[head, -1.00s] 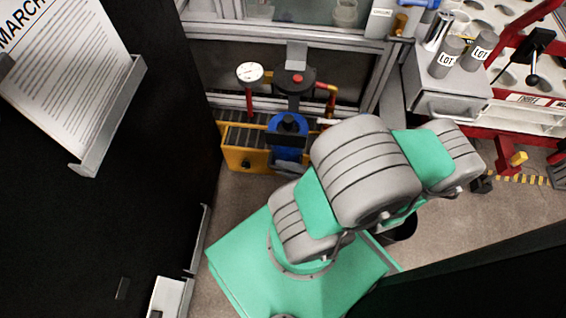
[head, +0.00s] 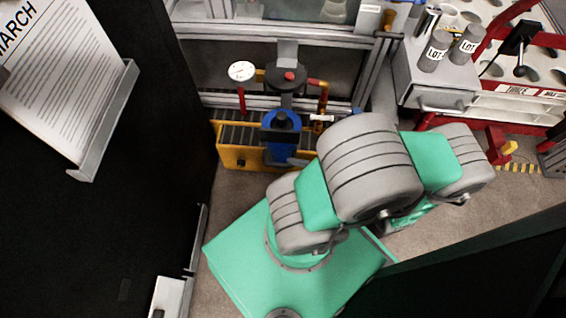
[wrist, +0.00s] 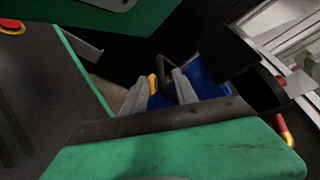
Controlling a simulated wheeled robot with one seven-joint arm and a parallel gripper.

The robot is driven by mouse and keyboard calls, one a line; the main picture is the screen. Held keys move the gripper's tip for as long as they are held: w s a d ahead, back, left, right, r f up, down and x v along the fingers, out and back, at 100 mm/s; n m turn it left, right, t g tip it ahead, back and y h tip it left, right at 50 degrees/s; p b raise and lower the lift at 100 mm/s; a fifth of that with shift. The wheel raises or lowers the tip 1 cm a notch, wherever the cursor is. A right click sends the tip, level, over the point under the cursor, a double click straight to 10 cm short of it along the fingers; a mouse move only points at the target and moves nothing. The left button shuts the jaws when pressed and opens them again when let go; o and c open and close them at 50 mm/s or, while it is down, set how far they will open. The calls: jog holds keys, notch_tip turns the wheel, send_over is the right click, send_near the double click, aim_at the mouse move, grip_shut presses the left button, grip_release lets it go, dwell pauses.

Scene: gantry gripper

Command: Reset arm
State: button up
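My green and grey arm (head: 370,175) is folded over my green base in the head view, with its upper links reaching right. My gripper is hidden behind these links there. In the wrist view, two grey fingers of my gripper (wrist: 160,88) stand apart. I see nothing clamped between them. A small yellow piece (wrist: 153,84) and a dark curved handle (wrist: 168,72) show around the fingers, with a blue surface (wrist: 208,84) beyond. Whether these touch the fingers I cannot tell.
A blue valve unit (head: 283,125) with a white gauge (head: 242,71) stands by a yellow-sided roller conveyor (head: 236,157). A grey drawer box (head: 432,85) bears labelled cylinders at upper right, beside a red-framed rack (head: 520,105). A dark panel with a paper holder (head: 105,120) closes the left.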

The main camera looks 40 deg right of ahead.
jog(key=shift+v, duration=1.2)
jog(key=w+r+n+g+p, duration=0.35)
jog(key=r+p, duration=0.25)
jog(key=r, duration=0.3)
jog(key=w+a+r+n+g+h+p, duration=0.1)
jog(key=w+r+n+g+p, duration=0.35)
jog(key=r, duration=0.45)
jog(key=w+r+n+g+p, duration=0.1)
jog(key=r+n+g+p, duration=0.3)
jog(key=r+p, duration=0.45)
jog(key=w+a+r+n+h+p, duration=0.1)
jog(key=a+r+p, duration=0.3)
jog(key=r, duration=0.5)
jog(key=w+a+r+n+t+h+p, duration=0.1)
jog(key=w+a+r+n+h+p, duration=0.1)
jog(key=r, duration=0.7)
jog(key=w+a+r+n+h+p, duration=0.2)
jog(key=a+r+n+p, duration=0.2)
jog(key=a+r+p, duration=0.2)
notch_tip(320, 180, up, 4)
jog(key=shift+w+a+f+n+h, duration=0.1)
jog(key=shift+w+a+n+h, duration=0.2)
jog(key=shift+a, duration=0.9)
jog(key=shift+s+d, duration=0.1)
jog(key=shift+s, duration=0.05)
